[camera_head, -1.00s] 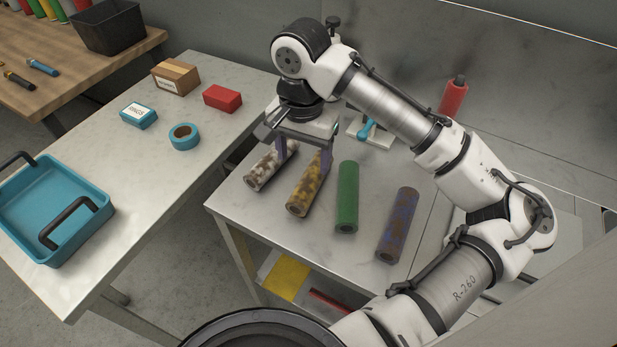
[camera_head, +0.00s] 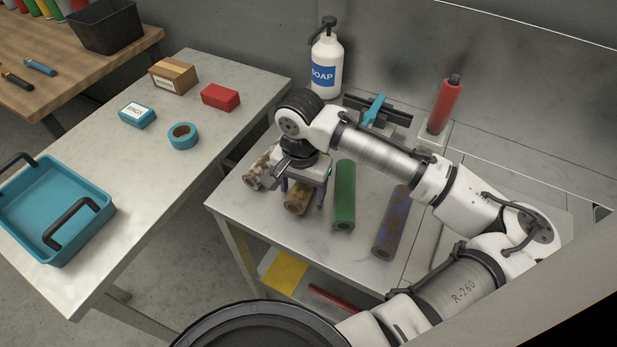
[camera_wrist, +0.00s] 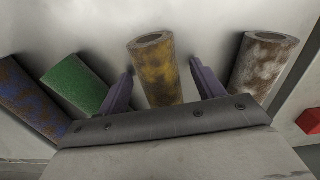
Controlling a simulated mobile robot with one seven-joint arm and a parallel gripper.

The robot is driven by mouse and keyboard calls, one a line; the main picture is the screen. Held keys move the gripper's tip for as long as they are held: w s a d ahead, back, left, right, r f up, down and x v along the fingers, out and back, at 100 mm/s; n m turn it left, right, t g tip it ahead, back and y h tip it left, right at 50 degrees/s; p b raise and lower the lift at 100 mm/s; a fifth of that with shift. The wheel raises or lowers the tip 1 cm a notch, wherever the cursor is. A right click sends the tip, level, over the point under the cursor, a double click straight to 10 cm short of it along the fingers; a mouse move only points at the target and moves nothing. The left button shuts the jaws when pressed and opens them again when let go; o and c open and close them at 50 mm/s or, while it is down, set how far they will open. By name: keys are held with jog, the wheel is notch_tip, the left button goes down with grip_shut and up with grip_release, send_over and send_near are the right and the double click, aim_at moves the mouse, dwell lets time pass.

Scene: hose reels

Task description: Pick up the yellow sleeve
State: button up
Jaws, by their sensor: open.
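The yellow sleeve (camera_head: 298,199) is a tube with brown, dirty patches, lying on the metal bench. In the head view my gripper (camera_head: 302,194) is over it and hides its far part. In the wrist view the yellow sleeve (camera_wrist: 158,72) lies between the two purple fingers of my gripper (camera_wrist: 162,88). The fingers are open, with a gap on each side of the sleeve. I cannot tell how far down the fingers reach beside it.
A white-and-brown sleeve (camera_head: 257,174) lies left of the yellow one; a green sleeve (camera_head: 344,196) and a purple-brown sleeve (camera_head: 391,225) lie right. Behind stand a soap bottle (camera_head: 326,66), a blue-handled clamp (camera_head: 374,110) and a red cylinder (camera_head: 443,106).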

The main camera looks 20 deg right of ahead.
jog(key=c, duration=1.1)
jog(key=shift+r, duration=0.15)
